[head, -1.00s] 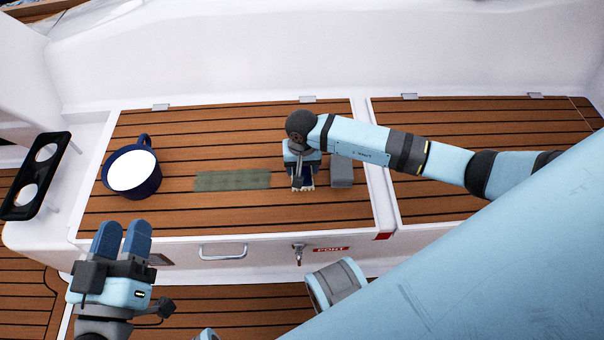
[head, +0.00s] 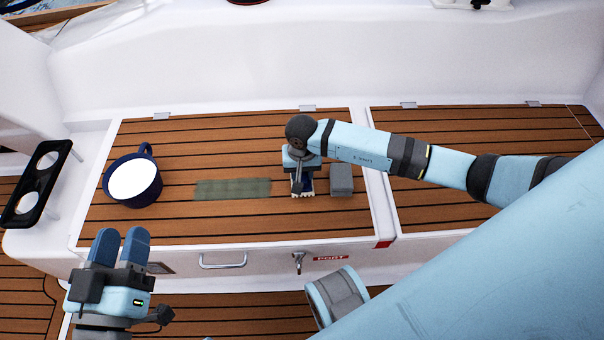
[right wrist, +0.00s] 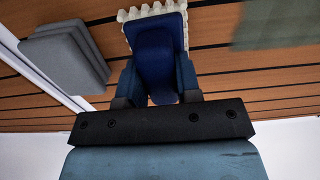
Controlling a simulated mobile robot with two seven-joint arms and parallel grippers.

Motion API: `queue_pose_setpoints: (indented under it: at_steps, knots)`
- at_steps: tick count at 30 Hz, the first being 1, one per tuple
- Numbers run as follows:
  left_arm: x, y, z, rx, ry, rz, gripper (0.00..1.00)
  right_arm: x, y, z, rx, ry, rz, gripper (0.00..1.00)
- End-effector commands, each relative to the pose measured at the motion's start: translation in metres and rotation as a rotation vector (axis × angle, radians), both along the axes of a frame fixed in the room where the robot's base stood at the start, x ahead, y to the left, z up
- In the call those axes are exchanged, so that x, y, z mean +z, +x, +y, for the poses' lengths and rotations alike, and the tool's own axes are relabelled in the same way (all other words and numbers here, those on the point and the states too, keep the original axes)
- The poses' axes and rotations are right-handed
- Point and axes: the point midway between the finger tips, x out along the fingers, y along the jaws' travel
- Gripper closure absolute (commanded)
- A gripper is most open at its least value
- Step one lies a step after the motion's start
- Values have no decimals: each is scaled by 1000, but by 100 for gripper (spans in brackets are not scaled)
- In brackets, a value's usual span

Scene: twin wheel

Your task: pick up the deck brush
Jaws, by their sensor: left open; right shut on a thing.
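The deck brush (right wrist: 158,36) has a blue body and pale bristles along its far edge in the right wrist view. In the head view only its pale bristle edge (head: 302,195) and a bit of blue show below my right gripper (head: 300,180). In the right wrist view my right gripper (right wrist: 155,82) is shut on the brush, with one finger on each side. I cannot tell whether the brush touches the planks. My left gripper (head: 119,245) is open and empty, in front of the locker seat at lower left.
A grey block (head: 342,179) lies just right of the brush. A green mat (head: 232,189) lies to its left on the teak seat (head: 230,225). A blue mug (head: 133,179) stands farther left. A black cup holder (head: 37,180) is at the far left.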

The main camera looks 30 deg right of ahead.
Motion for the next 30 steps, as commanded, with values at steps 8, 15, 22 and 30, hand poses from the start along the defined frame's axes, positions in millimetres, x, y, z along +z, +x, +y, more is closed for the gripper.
queue_pose_setpoints:
  at_steps: [8, 15, 22, 30]
  knots:
    - [32, -4, 3, 29, -45, -83, 57, 74, 2, -1, 2, -1, -6, 93]
    - [22, -1, 9, 59, 1, -29, 57, 139, 1, -1, 1, -2, -4, 93]
    - [4, 0, 15, 75, 54, 44, 57, 175, 1, -1, 1, 0, -2, 93]
    - [-3, 0, 16, 79, 70, 65, 57, 184, 0, -1, 0, -1, 0, 93]
